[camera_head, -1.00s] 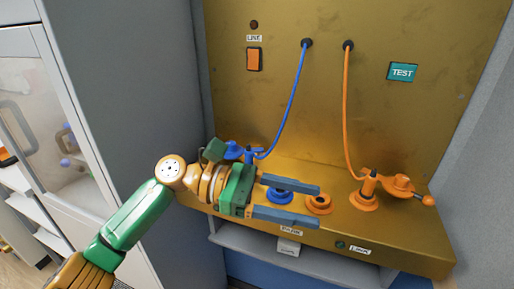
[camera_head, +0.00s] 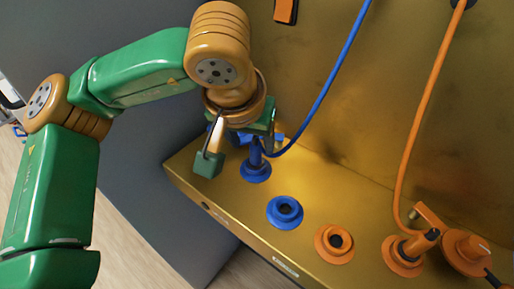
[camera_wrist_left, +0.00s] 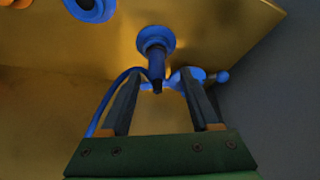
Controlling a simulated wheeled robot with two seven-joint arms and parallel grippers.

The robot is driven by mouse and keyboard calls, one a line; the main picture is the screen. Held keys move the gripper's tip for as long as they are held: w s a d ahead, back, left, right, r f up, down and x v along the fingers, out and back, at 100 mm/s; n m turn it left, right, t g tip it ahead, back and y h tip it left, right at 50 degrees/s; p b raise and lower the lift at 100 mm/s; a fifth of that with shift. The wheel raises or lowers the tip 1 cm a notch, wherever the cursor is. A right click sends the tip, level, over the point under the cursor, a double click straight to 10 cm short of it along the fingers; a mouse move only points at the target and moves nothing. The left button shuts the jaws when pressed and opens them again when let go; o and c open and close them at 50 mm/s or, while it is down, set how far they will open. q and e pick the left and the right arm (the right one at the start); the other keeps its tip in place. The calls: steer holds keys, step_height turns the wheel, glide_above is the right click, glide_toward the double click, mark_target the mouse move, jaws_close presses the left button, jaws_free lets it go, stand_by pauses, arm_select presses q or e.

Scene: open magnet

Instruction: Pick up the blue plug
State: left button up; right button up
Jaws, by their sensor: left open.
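The blue plug (camera_head: 255,154) stands upright in a blue round socket (camera_head: 257,173) at the left of the brass ledge. A blue cable (camera_head: 338,75) runs from it up the panel. My left gripper (camera_head: 254,132) is at the plug, with its fingers mostly hidden behind my wrist in the head view. In the left wrist view the open gripper (camera_wrist_left: 160,78) has one finger on each side of the dark end of the plug (camera_wrist_left: 156,68). Contact cannot be told. My right gripper is not in view.
An empty blue socket (camera_head: 285,212) and an empty orange socket (camera_head: 334,243) lie to the right on the ledge (camera_head: 305,178). Farther right are an orange plug (camera_head: 416,244) and an orange knob-like part (camera_head: 464,250). A blue part (camera_wrist_left: 193,75) shows behind the plug.

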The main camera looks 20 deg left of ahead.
mark_target(255, 141)
arm_select(q)
steer(key=x, duration=0.2)
steer(key=shift+w+d+f, duration=0.15)
steer(key=shift+w+f, duration=0.1)
steer(key=shift+w, duration=0.05)
steer(key=shift+w+f, duration=0.1)
steer(key=shift+w, duration=0.1)
steer(key=shift+s, duration=0.2)
steer(key=c, duration=1)
steer(key=shift+w, duration=0.1)
